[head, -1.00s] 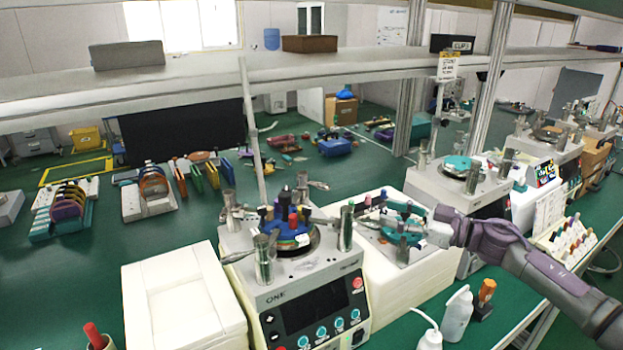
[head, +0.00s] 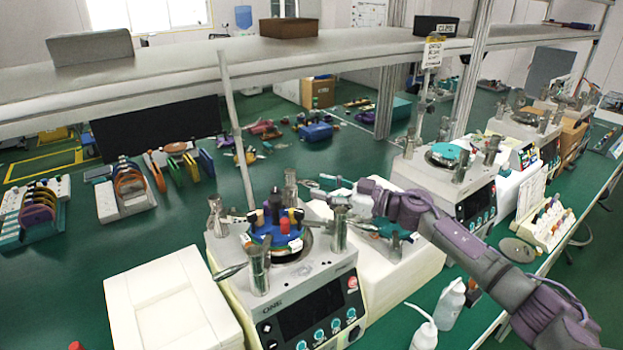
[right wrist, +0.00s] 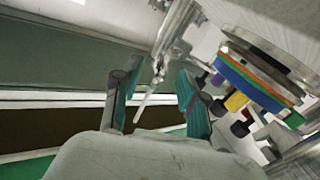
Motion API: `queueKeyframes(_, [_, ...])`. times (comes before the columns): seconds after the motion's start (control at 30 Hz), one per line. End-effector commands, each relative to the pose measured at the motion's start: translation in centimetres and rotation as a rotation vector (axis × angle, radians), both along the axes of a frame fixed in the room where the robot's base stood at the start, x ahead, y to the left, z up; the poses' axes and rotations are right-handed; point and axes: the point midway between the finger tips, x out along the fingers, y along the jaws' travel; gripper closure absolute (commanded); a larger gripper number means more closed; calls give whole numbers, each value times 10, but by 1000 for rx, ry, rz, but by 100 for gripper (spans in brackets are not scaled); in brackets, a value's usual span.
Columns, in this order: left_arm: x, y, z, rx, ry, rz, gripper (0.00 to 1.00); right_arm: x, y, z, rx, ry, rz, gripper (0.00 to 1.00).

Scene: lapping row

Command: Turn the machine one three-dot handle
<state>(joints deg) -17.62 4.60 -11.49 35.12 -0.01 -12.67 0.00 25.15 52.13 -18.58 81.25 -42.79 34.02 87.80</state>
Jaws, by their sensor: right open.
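Machine one (head: 290,290) is the grey unit marked ONE, with several metal posts around a round plate and thin levers on posts. A back post (head: 290,188) has a lever pointing right, towards my right gripper (head: 318,183). In the right wrist view the gripper (right wrist: 155,98) is open, its two fingers apart. A thin silver lever (right wrist: 150,92) shows in the gap between them, with no finger clearly touching it. Dot marks on the levers are too small to make out. My left gripper is not in view.
A blue ring with coloured pegs (head: 277,238) sits on the plate, close right of the gripper in the wrist view. A front right post (head: 338,230) stands below my right gripper. A shelf (head: 300,62) crosses above. A white box (head: 170,305) stands at left.

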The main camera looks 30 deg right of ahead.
Motion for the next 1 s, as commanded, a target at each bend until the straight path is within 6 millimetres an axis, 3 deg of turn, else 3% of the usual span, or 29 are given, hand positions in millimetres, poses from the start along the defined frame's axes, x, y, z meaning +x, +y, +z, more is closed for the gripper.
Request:
queueKeyframes(0.2, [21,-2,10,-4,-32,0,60,23,18,1,1,0,0,58])
queueKeyframes(0.6, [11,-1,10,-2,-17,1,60,28,22,0,-1,1,1,58])
queueKeyframes(0.87, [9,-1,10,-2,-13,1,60,28,22,0,-2,0,1,100])
queueKeyframes(1.0, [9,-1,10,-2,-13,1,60,28,22,0,-2,0,1,100])
